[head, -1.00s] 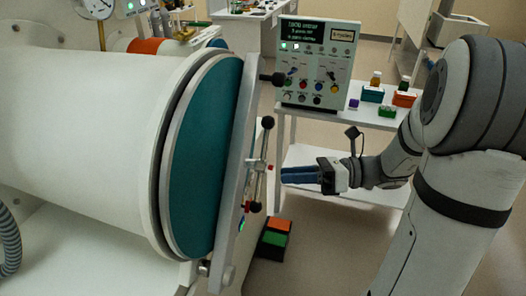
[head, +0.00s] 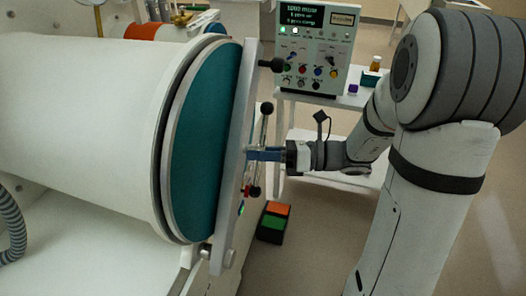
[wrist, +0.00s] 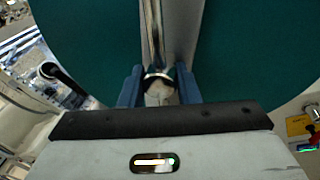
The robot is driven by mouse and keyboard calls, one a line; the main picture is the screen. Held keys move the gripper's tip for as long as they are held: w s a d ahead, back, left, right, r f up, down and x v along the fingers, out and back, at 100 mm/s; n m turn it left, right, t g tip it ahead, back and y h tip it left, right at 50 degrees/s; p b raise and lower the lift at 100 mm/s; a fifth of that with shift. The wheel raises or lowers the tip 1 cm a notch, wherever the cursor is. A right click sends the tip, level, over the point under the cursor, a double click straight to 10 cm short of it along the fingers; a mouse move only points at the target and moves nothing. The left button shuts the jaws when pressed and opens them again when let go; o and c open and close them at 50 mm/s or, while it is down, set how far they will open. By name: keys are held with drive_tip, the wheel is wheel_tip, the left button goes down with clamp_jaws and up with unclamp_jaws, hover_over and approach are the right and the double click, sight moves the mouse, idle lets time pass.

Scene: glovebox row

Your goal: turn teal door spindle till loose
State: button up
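The round teal door (head: 205,150) stands on the end of the white cylinder, with a pale bar (head: 240,120) across its face. The spindle's handle has a black ball (head: 267,108) at its upper end; its lower end hangs below my gripper. My gripper (head: 252,154) points left at the middle of the bar, its blue fingertips at the spindle. In the wrist view the fingers stand apart on both sides of the silver spindle hub (wrist: 159,86). Whether they touch it is unclear. The teal door (wrist: 90,40) fills the background there.
A black knob (head: 272,65) sticks out from the bar's upper part. A control panel (head: 317,45) stands on a white table behind. An orange and green box (head: 273,222) lies below the handle. The floor right of it is clear.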

drive_tip(key=shift+c, duration=0.4)
clamp_jaws()
drive_tip(key=shift+d, duration=0.1)
